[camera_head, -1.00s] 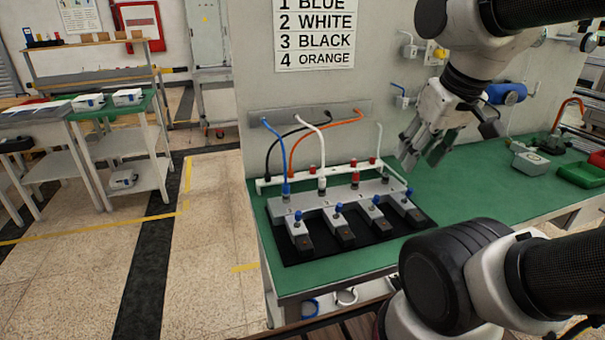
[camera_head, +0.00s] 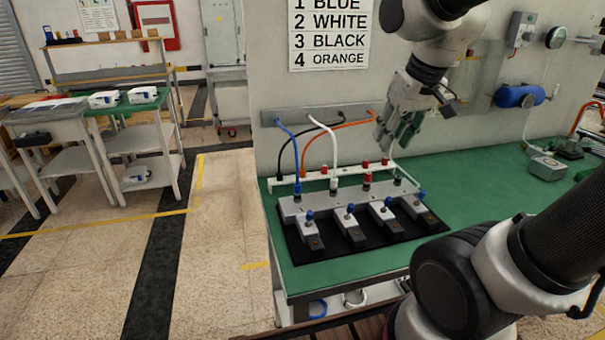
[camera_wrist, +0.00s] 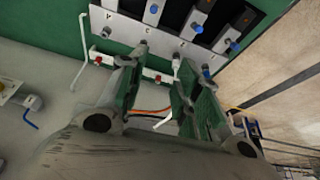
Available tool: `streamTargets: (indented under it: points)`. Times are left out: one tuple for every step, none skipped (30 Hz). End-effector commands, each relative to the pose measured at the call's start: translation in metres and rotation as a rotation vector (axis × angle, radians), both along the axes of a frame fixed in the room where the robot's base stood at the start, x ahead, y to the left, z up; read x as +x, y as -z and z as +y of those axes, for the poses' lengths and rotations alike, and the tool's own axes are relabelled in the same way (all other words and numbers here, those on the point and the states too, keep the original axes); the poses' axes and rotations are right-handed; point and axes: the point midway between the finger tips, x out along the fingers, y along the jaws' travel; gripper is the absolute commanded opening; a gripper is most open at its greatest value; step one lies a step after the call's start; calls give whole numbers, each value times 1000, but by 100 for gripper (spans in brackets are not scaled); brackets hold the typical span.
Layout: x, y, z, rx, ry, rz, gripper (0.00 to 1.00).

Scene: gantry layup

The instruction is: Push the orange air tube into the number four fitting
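The orange air tube (camera_head: 338,127) arches from the wall bar (camera_head: 318,113) down to the white rack (camera_head: 328,173); it also shows in the wrist view (camera_wrist: 148,111). The grey manifold (camera_head: 352,194) lies on a black mat. A blue tube (camera_head: 293,160) stands in its first fitting and a white tube (camera_head: 331,150) in its second. The third fitting (camera_head: 367,181) and number four fitting (camera_head: 398,178) show no tube in them. My gripper (camera_head: 394,145) is open and empty, pointing down above the rack's right part; its fingers (camera_wrist: 163,58) stand apart in the wrist view.
A black tube (camera_head: 284,150) arches beside the orange one. The sign (camera_head: 330,30) lists 4 as orange. Several red caps and a thin white hook stand along the rack.

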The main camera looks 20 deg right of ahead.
Motion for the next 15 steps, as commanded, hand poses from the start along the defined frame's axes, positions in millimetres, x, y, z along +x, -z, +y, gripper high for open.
streamTargets:
  points:
    - [30, 8, 11, -2, -27, 11, 33]
    - [47, 12, 18, -1, -40, 10, 33]
    - [69, 19, 28, -2, -59, 8, 33]
    - [85, 25, 35, -1, -72, 6, 33]
    - [101, 32, 43, -2, -84, 5, 33]
    - [120, 42, 54, -1, -102, 3, 33]
    - [134, 49, 62, -1, -114, 1, 33]
    - [146, 57, 70, -1, -126, 1, 33]
    - [161, 67, 80, 0, -139, -2, 33]
    - [170, 75, 87, -1, -148, -2, 33]
    - [179, 82, 93, 0, -156, -5, 33]
    - [188, 90, 100, 0, -166, -5, 33]
    - [194, 95, 105, 1, -171, -7, 33]
    - [199, 100, 109, 1, -177, -8, 33]
    - [204, 105, 113, 1, -181, -10, 33]
